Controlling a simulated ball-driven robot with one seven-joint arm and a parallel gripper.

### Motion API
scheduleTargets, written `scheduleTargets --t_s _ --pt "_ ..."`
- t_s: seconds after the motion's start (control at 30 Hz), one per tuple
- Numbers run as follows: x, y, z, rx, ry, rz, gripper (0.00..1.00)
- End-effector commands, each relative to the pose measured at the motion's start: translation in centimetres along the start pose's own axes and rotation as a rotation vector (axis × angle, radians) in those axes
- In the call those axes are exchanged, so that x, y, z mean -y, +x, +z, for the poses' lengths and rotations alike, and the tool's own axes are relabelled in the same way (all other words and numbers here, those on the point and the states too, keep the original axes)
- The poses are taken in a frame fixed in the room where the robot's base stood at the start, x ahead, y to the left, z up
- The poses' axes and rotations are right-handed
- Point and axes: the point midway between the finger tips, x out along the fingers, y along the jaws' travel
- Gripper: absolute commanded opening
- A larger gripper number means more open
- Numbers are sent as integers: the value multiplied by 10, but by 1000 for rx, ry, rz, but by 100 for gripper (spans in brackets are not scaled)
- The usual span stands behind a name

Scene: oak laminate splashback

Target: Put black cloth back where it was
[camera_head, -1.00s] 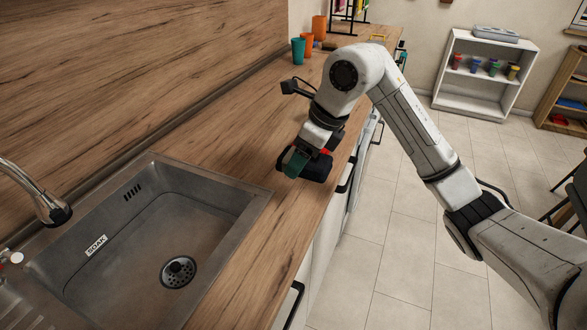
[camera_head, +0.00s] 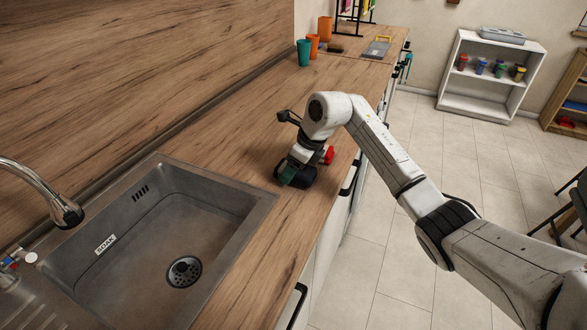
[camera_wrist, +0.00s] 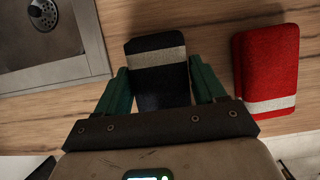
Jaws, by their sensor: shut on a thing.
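The black cloth (camera_wrist: 158,88) is a folded dark block with a pale grey stripe. In the wrist view it sits between the two green fingers of my gripper (camera_wrist: 160,78), which is shut on it. In the head view my gripper (camera_head: 292,172) is low at the wooden counter, just right of the sink, and largely hides the cloth. I cannot tell whether the cloth touches the counter. A red cloth (camera_wrist: 266,65) with a white stripe lies on the counter beside the black one, apart from it. It also shows behind my gripper in the head view (camera_head: 328,156).
The steel sink (camera_head: 262,203) lies left of my gripper, with a tap (camera_head: 45,190) above it. The counter's front edge is close on the right. Cups (camera_head: 304,52) stand far back. The counter between them and my gripper is clear.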

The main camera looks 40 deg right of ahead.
Motion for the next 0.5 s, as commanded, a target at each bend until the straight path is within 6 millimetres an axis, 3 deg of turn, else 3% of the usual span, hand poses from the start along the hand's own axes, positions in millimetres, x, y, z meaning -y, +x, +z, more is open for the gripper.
scheduleTargets --t_s 0.43,0.47,0.5 --pt "0 11 -5 1 0 -2 35" --pt "0 10 -5 1 0 -2 72" --pt "0 10 -5 1 0 -2 76"
